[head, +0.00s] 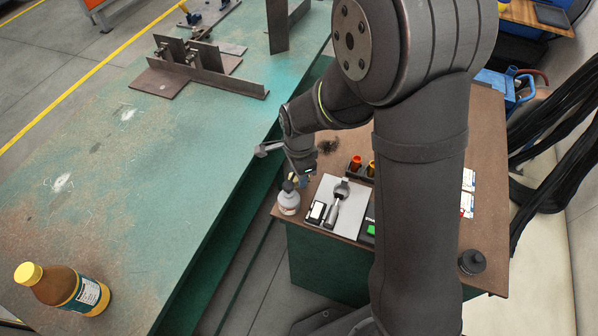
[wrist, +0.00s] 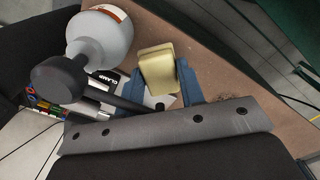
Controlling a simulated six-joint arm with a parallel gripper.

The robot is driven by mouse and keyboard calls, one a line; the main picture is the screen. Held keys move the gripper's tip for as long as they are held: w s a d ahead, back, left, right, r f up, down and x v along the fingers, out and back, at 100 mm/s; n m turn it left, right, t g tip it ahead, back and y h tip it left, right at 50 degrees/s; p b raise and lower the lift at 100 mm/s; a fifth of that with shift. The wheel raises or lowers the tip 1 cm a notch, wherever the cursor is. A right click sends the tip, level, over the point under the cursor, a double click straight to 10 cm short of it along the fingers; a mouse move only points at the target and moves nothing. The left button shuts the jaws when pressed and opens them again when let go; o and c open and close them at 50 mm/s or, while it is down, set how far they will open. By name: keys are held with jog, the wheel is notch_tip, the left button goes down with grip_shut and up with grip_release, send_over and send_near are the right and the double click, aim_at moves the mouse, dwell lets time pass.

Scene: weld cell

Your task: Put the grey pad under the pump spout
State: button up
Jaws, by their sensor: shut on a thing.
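My gripper (wrist: 160,76) has its two blue fingers shut on a pale yellow, block-like pad (wrist: 155,60); it looks yellow, not grey. In the head view my gripper (head: 299,178) is small and partly hidden by my arm. The white pump bottle (wrist: 105,38) with a dark grey pump head (wrist: 60,80) stands close beside the pad, to its left in the wrist view. In the head view the bottle (head: 289,201) stands at the near left corner of the brown bench. Whether the pad is under the spout, or touches the bench, I cannot tell.
A light tray (head: 352,222) with a clamp and small tools lies right of the bottle. Orange-capped items (head: 356,163) stand behind it. The bench's left edge is close to the bottle.

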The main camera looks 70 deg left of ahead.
jog(key=shift+f, duration=0.55)
jog(key=o, duration=1)
jog(key=shift+c, duration=0.2)
jog(key=shift+r, duration=0.1)
notch_tip(320, 180, up, 13)
notch_tip(320, 180, down, 13)
jog(key=shift+f, duration=0.15)
jog(key=shift+r, duration=0.25)
